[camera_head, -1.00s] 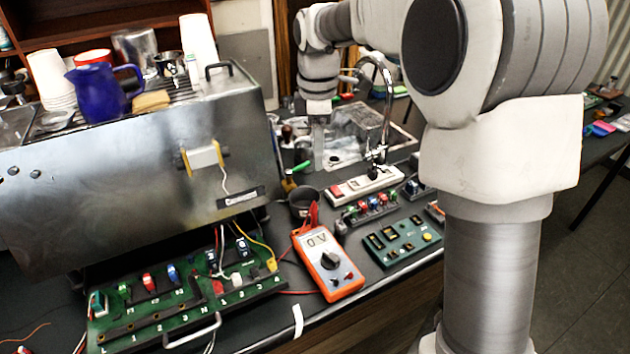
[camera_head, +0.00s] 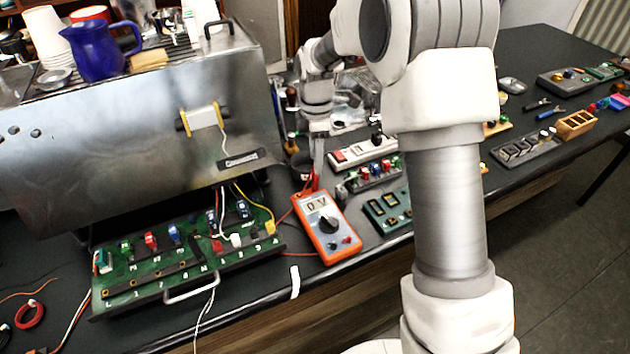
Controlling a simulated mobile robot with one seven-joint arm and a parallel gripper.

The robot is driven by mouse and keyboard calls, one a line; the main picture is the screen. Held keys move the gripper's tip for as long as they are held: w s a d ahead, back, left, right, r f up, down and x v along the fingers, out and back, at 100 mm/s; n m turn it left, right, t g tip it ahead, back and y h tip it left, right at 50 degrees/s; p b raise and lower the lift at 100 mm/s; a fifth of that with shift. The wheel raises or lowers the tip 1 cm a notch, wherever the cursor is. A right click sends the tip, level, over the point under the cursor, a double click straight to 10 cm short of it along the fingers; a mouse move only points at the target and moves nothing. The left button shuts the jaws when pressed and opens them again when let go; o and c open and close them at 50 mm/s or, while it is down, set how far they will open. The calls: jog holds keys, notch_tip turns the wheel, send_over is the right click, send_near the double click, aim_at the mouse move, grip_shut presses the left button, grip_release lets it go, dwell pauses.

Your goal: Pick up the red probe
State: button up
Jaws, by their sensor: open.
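The red probe (camera_head: 309,190) stands at the top end of the orange multimeter (camera_head: 328,228), beside a small dark cup, and only a little of it shows. A red lead runs from the multimeter's left side toward the green board. My gripper (camera_head: 317,180) points down with its fingertips right at the probe, partly in front of it. It is open. I cannot tell whether the fingers touch the probe or stand around it.
The dark cup (camera_head: 300,164) is just left of my fingers. A white power strip (camera_head: 362,152) and a rack of coloured parts (camera_head: 372,174) lie close on the right. The steel brewer (camera_head: 130,135) rises on the left, above a green terminal board (camera_head: 185,255).

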aim_at(315, 189)
notch_tip(315, 189, down, 6)
jog(key=shift+s+a+r+p, duration=0.15)
jog(key=shift+r+p, duration=0.05)
jog(key=shift+p, duration=0.1)
grip_shut()
